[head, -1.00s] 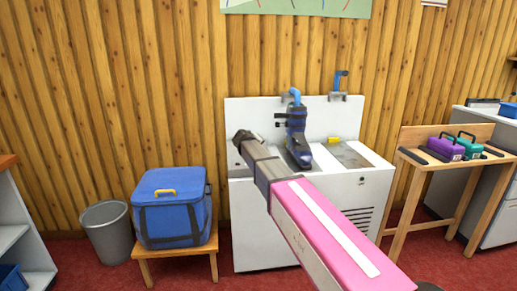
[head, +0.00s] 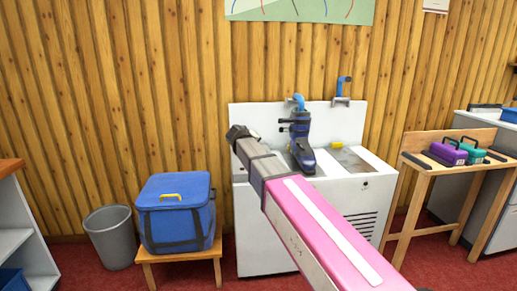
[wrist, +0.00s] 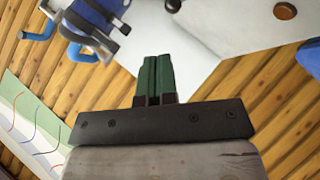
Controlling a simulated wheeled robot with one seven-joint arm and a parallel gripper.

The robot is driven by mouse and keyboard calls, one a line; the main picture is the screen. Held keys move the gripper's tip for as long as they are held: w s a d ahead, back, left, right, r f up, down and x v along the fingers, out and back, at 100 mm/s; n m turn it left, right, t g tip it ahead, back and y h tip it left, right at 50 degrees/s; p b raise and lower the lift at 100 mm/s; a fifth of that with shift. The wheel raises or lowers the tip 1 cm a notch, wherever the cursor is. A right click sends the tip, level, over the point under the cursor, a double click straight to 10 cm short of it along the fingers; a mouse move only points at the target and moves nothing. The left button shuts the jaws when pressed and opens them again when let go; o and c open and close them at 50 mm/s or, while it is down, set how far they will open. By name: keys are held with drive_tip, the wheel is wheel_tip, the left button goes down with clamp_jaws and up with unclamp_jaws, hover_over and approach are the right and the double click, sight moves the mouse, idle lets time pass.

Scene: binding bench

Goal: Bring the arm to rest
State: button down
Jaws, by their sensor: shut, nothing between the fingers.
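My arm reaches out from the lower right of the head view, and my gripper (head: 237,132) is at its dark far end, in front of the left part of the white bench (head: 263,235). In the wrist view the two green fingers of my gripper (wrist: 157,75) lie together, with nothing between them. A dark blue boot (head: 300,145) stands upright on the bench top, to the right of my gripper and apart from it in the head view. Blue parts of the boot also show at the upper left of the wrist view (wrist: 95,28).
A blue cooler box (head: 175,212) on a stool and a grey bin (head: 110,238) stand left. A wooden table (head: 428,169) with purple and teal cases stands right.

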drive_tip(key=s+d+f+m+g+y, duration=0.1)
drive_tip(key=s+d+f+g, duration=0.2)
drive_tip(key=s+d+f, duration=0.45)
drive_tip(key=s+d+f+m+g, duration=0.1)
drive_tip(key=s+d+f+g, duration=0.3)
drive_tip(key=d+f, duration=0.6)
drive_tip(key=s+d+f+m+g+y, duration=0.2)
drive_tip(key=s+d+f, duration=0.2)
drive_tip(key=s+f, duration=0.3)
drive_tip(key=s+d+f+m+g+y, duration=0.1)
drive_tip(key=s+d+f+m+y, duration=0.1)
drive_tip(key=s+d+f, duration=0.3)
drive_tip(key=s+f, duration=0.3)
drive_tip(key=s, duration=0.3)
drive_tip(key=shift+g, duration=0.4)
drive_tip(key=shift+s+d, duration=0.1)
